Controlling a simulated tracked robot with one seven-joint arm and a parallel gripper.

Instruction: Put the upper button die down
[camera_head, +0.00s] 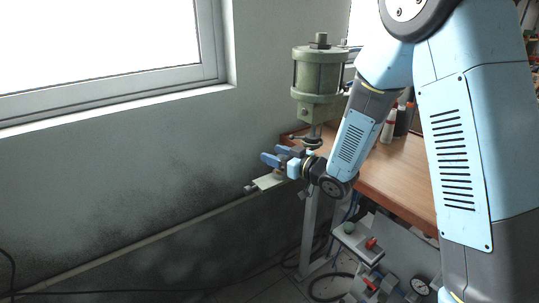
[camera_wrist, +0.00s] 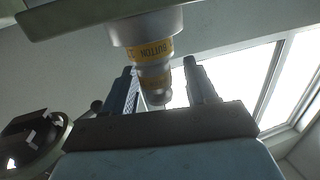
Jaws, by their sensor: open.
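The upper button die (camera_wrist: 150,45) is a stepped silver piece with a yellow "BUTTON" label. In the wrist view it comes down from the top of the picture, and its narrow end shows between my two fingers. My gripper (camera_wrist: 160,68) is open, with one finger on each side of that narrow end. I cannot tell whether either finger touches it. In the head view my gripper (camera_head: 277,156) is beside the green press, over a pale green plate (camera_head: 268,182). The die cannot be made out there.
The green pneumatic press cylinder (camera_head: 318,75) stands above and behind my gripper. A wooden bench (camera_head: 395,172) lies to the right. The wall and window are at left. Below are a gauge (camera_head: 420,286) and hoses. A dark round part (camera_wrist: 32,140) is at the wrist view's left.

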